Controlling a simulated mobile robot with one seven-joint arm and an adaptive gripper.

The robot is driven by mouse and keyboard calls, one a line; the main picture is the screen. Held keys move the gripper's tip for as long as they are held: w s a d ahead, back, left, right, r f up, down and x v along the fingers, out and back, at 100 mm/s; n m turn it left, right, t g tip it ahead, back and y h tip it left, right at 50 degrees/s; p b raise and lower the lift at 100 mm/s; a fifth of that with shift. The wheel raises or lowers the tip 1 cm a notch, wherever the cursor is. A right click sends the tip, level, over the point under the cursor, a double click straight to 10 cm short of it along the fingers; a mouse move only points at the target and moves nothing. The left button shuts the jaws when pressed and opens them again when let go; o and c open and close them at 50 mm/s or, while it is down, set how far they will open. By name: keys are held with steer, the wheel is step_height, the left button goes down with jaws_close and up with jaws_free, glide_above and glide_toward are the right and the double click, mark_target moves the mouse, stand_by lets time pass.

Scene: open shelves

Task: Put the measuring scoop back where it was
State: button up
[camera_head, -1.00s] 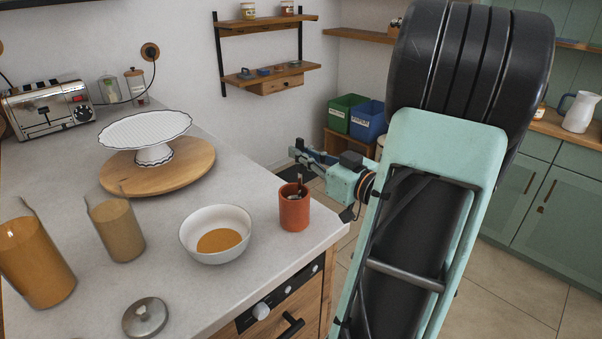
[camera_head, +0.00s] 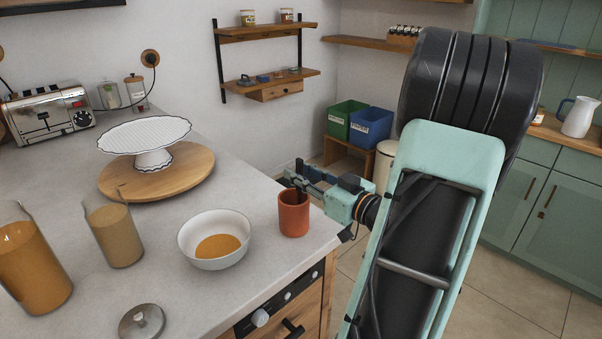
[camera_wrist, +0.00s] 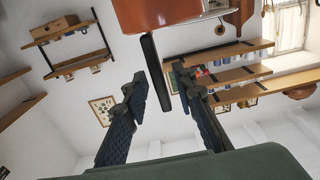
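A terracotta cup (camera_head: 294,214) stands upright on the counter near its right edge. In the wrist view, which is upside down, the cup (camera_wrist: 165,14) fills the top. A dark, slim handle (camera_wrist: 155,74) sticks out of its mouth. It may be the measuring scoop's; whatever is at its lower end is hidden inside the cup. My gripper (camera_wrist: 159,73) is open, with its fingers on either side of the handle and a gap to each. In the head view, my gripper (camera_head: 305,178) is just behind and right of the cup's rim.
A white bowl (camera_head: 186,241) with orange powder stands left of the cup. Two glass jars (camera_head: 113,236) (camera_head: 32,262), a metal lid (camera_head: 141,321) and a cake stand (camera_head: 145,132) are further left. The counter's right edge is close to the cup.

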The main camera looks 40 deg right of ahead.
steer(key=shift+r, duration=0.15)
steer(key=shift+s, duration=0.25)
steer(key=s, duration=1.1)
steer(key=shift+s+d, duration=0.25)
steer(key=shift+d, duration=0.2)
